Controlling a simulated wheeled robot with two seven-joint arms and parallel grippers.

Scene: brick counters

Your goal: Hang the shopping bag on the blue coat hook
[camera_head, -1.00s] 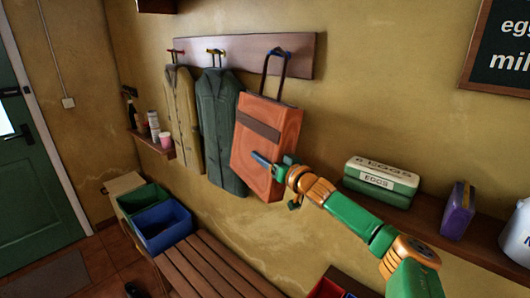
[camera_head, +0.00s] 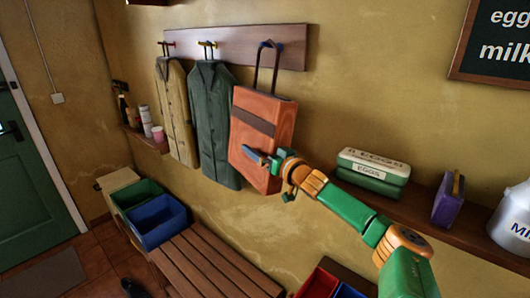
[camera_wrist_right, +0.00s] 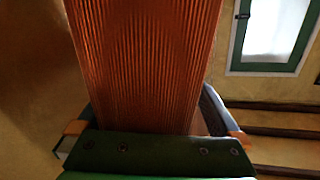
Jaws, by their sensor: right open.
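The orange-brown shopping bag (camera_head: 262,112) hangs against the wall with its dark handle loop at the blue coat hook (camera_head: 279,46), the right-hand hook on the wooden rail. The loop appears to be over this hook. My right gripper (camera_head: 268,168) is at the bag's lower part, with a blue finger across its front. In the right wrist view, the bag's ribbed orange side (camera_wrist_right: 145,60) lies between the spread fingers (camera_wrist_right: 148,118). The gripper is open; whether a finger touches the bag is unclear. My left gripper is out of view.
A green coat (camera_head: 214,130) and a tan coat (camera_head: 176,110) hang left of the bag. A shelf (camera_head: 415,212) at right holds egg cartons (camera_head: 372,170), a purple item (camera_head: 448,205) and a milk can (camera_head: 515,215). A slatted bench (camera_head: 210,265) stands below.

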